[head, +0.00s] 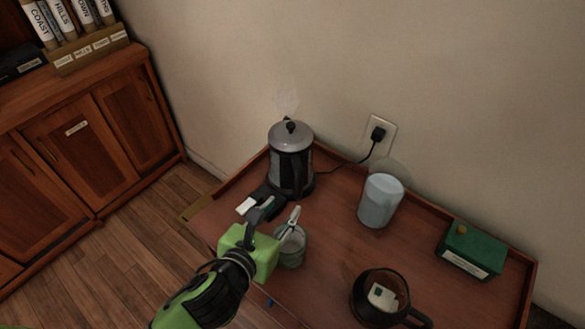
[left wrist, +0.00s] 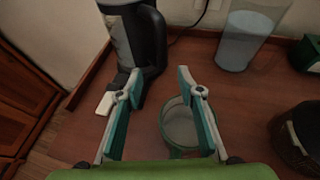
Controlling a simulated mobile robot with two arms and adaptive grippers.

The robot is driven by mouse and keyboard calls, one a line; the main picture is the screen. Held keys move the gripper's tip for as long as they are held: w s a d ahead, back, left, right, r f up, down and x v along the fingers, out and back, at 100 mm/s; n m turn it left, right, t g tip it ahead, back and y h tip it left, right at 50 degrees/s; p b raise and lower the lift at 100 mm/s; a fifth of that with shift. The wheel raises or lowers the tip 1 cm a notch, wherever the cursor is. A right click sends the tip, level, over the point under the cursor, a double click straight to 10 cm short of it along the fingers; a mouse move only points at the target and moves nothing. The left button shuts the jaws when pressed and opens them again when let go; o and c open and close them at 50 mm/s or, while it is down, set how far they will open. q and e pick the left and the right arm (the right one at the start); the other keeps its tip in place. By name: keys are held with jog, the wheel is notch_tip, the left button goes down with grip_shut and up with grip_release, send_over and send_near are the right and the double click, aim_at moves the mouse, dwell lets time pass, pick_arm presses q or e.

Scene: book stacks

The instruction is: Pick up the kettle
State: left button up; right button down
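The kettle (head: 291,165), silver and black with a domed lid and top knob, stands upright on the wooden tray-like table (head: 335,235) near the wall. In the left wrist view the kettle (left wrist: 126,42) is at upper left, its top cut off, its black handle (left wrist: 157,45) facing my gripper. My left gripper (head: 272,208) is open and empty, on the near side of the kettle. In the left wrist view its two teal-padded fingers (left wrist: 158,76) are spread, with the handle ahead of the gap. Whether a fingertip touches it, I cannot tell. My right gripper is not in view.
A cup (head: 291,250) stands beneath and beside my left gripper. A pale jug (head: 380,202), a green box (head: 471,250) and a dark glass pot (head: 378,298) stand to the right. A cord runs to a wall socket (head: 378,137). The table has raised edges.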

aim_at(297, 190)
pick_arm(q)
jog(key=x, duration=0.3)
jog(key=shift+w+f, duration=0.1)
jog(key=shift+w, duration=0.05)
jog(key=x, duration=0.5)
jog(key=shift+w+d, duration=0.1)
jog(key=shift+d, duration=0.25)
grip_shut()
jog(key=shift+w+r, duration=0.1)
jog(key=shift+r, duration=0.35)
